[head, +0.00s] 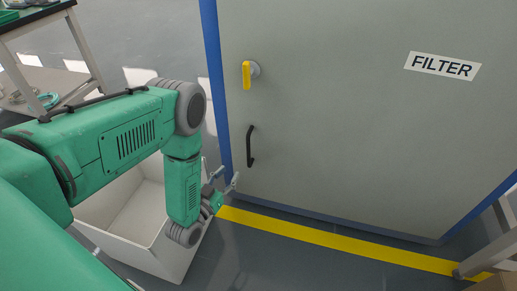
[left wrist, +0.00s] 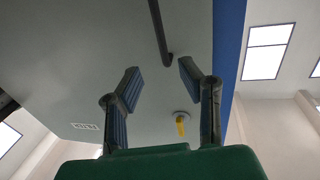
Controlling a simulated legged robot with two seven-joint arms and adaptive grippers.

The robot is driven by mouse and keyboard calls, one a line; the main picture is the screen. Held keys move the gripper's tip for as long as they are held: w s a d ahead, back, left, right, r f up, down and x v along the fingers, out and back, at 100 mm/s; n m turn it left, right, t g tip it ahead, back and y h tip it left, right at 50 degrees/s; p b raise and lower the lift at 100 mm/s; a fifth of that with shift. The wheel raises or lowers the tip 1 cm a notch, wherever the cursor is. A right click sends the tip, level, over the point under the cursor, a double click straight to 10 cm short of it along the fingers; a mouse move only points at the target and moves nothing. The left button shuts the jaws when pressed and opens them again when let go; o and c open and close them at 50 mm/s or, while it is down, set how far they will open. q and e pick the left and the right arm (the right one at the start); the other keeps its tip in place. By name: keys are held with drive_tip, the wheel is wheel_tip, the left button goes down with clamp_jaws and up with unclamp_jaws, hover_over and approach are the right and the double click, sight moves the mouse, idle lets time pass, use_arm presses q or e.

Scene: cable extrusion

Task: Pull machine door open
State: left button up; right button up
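The grey machine door (head: 340,120) with a "FILTER" label is closed in the head view. A black bar handle (head: 250,146) stands upright near its left edge, below a yellow latch (head: 246,75). My left gripper (head: 223,182) is low and to the left of the black handle, apart from it. In the left wrist view, its two fingers (left wrist: 157,80) are spread apart with nothing between them. The black handle (left wrist: 158,30) shows beyond the fingertips, and the yellow latch (left wrist: 181,125) shows between the fingers, farther off. My right gripper is not in view.
A white open bin (head: 135,215) stands on the floor beneath my left arm. A yellow floor stripe (head: 330,240) runs along the machine's base. A table (head: 35,20) is at upper left, and a frame leg (head: 490,255) at lower right.

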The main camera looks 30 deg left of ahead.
use_arm(q)
drive_tip(key=b, duration=0.2)
approach(248, 149)
drive_tip(key=w, duration=0.4)
drive_tip(key=w+b, duration=0.1)
drive_tip(key=w, duration=0.2)
drive_tip(key=w+b, duration=0.1)
drive_tip(key=w, duration=0.2)
drive_tip(key=shift+w+a+f, duration=0.1)
drive_tip(key=shift+a+f, duration=0.1)
drive_tip(key=shift+a, duration=0.1)
drive_tip(key=shift+w+d+r, duration=0.15)
drive_tip(key=shift+w+d, duration=0.05)
drive_tip(key=shift+w, duration=0.05)
drive_tip(key=shift+a, duration=0.25)
clamp_jaws()
